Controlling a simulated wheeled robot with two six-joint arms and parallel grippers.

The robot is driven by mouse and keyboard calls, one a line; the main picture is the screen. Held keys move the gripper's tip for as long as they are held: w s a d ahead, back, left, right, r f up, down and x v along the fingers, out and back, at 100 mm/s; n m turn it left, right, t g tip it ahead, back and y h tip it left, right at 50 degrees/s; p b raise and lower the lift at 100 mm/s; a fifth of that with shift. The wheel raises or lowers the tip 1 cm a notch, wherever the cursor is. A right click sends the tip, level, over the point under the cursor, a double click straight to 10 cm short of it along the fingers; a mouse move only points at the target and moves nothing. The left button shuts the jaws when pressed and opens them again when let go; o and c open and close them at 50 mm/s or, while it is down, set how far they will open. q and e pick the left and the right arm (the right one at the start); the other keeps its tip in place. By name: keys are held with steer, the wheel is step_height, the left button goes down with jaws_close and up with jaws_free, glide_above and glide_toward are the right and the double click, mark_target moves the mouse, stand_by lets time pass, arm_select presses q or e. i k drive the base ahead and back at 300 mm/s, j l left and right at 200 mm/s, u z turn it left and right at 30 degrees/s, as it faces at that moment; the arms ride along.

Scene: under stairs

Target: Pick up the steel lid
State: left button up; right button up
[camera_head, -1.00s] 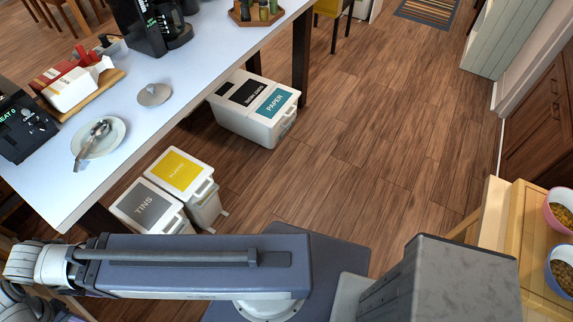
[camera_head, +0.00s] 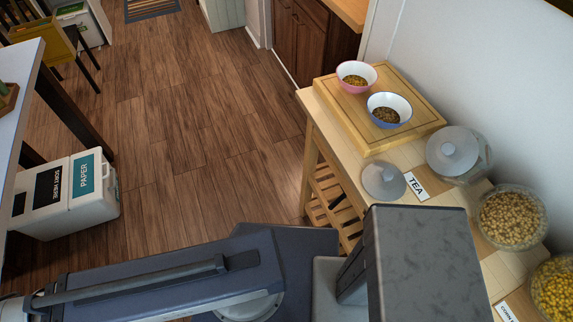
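A round grey steel-looking lid (camera_head: 384,181) with a small knob lies flat on the wooden trolley top, left of the TEA label. A second grey lid (camera_head: 452,150) sits on a glass jar (camera_head: 481,163) just to the right. Neither of my grippers is in view; only arm links and parts of my body show along the bottom.
The wooden trolley (camera_head: 324,126) carries a board (camera_head: 410,128) with a pink bowl (camera_head: 356,77) and a blue bowl (camera_head: 389,110). A chickpea jar (camera_head: 511,217) and a corn jar (camera_head: 555,287) stand nearer. A white bin (camera_head: 70,200) is at left; the middle floor is clear.

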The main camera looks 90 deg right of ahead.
mark_target(383, 181)
steer(key=z, duration=0.45)
steer(key=i+j+z, duration=0.1)
steer(key=z, duration=0.35)
steer(key=j+z, duration=0.15)
steer(key=z, duration=0.3)
steer(key=i+j+z, duration=0.1)
steer(key=z, duration=0.35)
steer(key=j+z, duration=0.2)
steer(key=z, duration=0.3)
steer(key=j+z, duration=0.1)
steer(key=z, duration=0.35)
steer(key=j+z, duration=0.1)
steer(key=z, duration=0.35)
steer(key=k+j+z, duration=0.1)
steer(key=z, duration=0.35)
steer(key=i+l+z, duration=0.25)
steer(key=z, duration=0.2)
steer(key=i+l, duration=0.1)
